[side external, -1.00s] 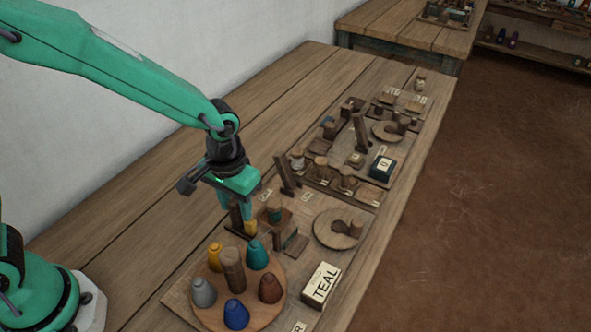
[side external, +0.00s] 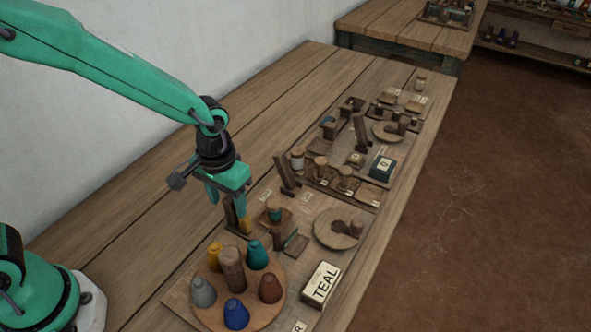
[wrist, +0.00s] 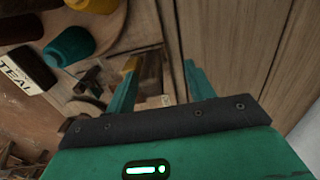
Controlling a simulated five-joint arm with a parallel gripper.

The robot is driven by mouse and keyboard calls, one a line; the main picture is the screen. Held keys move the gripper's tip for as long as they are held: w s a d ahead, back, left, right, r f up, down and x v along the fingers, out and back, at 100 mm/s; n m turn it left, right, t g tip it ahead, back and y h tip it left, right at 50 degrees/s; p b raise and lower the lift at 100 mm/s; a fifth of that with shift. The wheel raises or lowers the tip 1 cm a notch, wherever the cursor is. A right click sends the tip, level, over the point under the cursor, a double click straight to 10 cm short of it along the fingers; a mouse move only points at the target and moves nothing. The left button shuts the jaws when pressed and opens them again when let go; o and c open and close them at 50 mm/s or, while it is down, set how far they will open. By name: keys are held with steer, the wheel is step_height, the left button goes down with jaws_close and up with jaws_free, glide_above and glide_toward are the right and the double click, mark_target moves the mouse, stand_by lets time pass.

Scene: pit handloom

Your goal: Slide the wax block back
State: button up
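The wax block (side external: 246,226) is a small yellow piece just behind the round stand of coloured cones. It sits low against a dark upright wooden piece (side external: 231,214) and is partly hidden. In the wrist view the yellow block (wrist: 131,65) shows at the tip of my left-hand finger, touching or very close to it. My gripper (side external: 228,200) is over this spot, pointing down. In the wrist view my gripper (wrist: 158,77) has its two green fingers apart, with the dark wooden piece (wrist: 150,72) showing between them and nothing clearly clamped.
The round stand (side external: 262,318) with several coloured cones and a central post is close in front. A TEAL box (side external: 321,286) and a round wooden dish (side external: 326,239) lie to the right. Small wooden stations continue along the table. Bare planks (side external: 130,262) lie to the left.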

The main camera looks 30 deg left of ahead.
steer(key=shift+s+d+f, duration=0.1)
steer(key=shift+d+f, duration=0.05)
steer(key=shift+f, duration=0.25)
steer(key=shift+o, duration=0.8)
steer(key=shift+r, duration=0.1)
steer(key=shift+d+r, duration=0.15)
steer(key=shift+r, duration=3.1)
steer(key=shift+r, duration=0.15)
